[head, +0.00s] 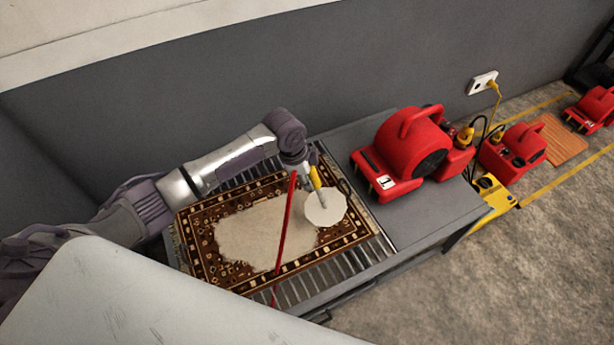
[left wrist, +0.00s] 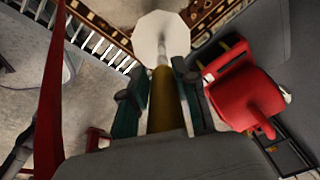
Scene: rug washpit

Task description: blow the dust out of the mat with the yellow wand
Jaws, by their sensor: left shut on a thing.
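The mat (head: 191,228) lies flat on a slatted rack, with a dark brown and orange patterned border. A large pale dust patch (head: 262,240) covers its middle. My left gripper (head: 312,176) is shut on the yellow wand (head: 317,181) above the mat's right part. The wand (left wrist: 166,100) also shows between the fingers (left wrist: 158,82) in the left wrist view. A white cone-like shape (head: 326,208) spreads from the wand's tip over the mat's right side; it shows in the wrist view too (left wrist: 160,34). I cannot tell whether it touches the mat. My right gripper is out of view.
A red blower (head: 400,155) stands on the grey bench top (head: 420,215) right of the rack (head: 375,252). A thin red line (head: 285,235) crosses in front of the mat. More red blowers (head: 513,150) stand farther right. A grey wall is behind.

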